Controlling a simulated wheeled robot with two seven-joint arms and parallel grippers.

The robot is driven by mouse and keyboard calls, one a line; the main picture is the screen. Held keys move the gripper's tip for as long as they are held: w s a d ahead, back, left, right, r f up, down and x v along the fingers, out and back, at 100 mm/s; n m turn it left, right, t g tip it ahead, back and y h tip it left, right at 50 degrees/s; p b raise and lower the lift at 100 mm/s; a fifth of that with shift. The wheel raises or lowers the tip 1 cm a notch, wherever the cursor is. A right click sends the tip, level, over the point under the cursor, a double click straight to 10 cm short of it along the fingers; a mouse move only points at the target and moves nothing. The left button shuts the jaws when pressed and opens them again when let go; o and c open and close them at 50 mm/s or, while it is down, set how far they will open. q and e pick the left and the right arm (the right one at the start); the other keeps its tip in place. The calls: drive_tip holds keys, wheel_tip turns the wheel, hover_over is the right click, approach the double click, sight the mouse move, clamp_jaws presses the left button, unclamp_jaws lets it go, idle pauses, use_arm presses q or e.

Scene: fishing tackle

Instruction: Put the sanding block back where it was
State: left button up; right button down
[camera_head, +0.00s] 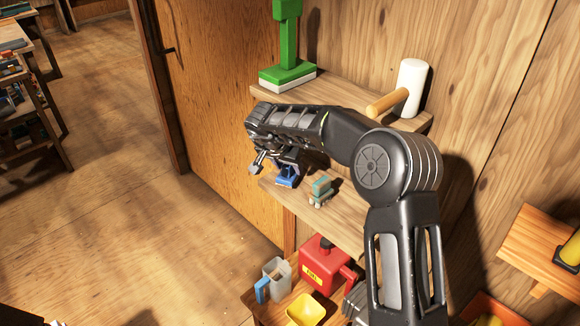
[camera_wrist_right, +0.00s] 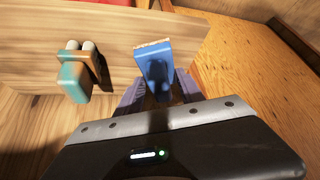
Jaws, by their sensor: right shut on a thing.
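The sanding block looks to be the blue block (camera_head: 287,178) with a tan edge, at the left end of the middle wooden shelf (camera_head: 345,222). It also shows in the right wrist view (camera_wrist_right: 154,60), between the purple-grey fingers. My right gripper (camera_head: 284,169) is shut on it, reaching in from the right over the shelf. Whether the block touches the shelf or hangs just above it, I cannot tell. My arm hides part of the shelf's back. My left gripper is not in view.
A teal and tan item with pale rollers (camera_head: 320,191) stands on the shelf close beside the block. Above are a green stand (camera_head: 288,72) and a white-headed mallet (camera_head: 411,87). Below are a red fuel can (camera_head: 324,263), a grey jug (camera_head: 277,279) and a yellow scoop (camera_head: 305,309).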

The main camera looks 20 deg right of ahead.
sight(284, 179)
drive_tip(key=shift+w+d+f, duration=0.35)
drive_tip(key=shift+w+d, duration=0.05)
drive_tip(key=shift+f, duration=0.4)
drive_tip(key=c, duration=0.7)
unclamp_jaws()
drive_tip(key=shift+f, duration=0.15)
drive_tip(key=shift+v, duration=3.9)
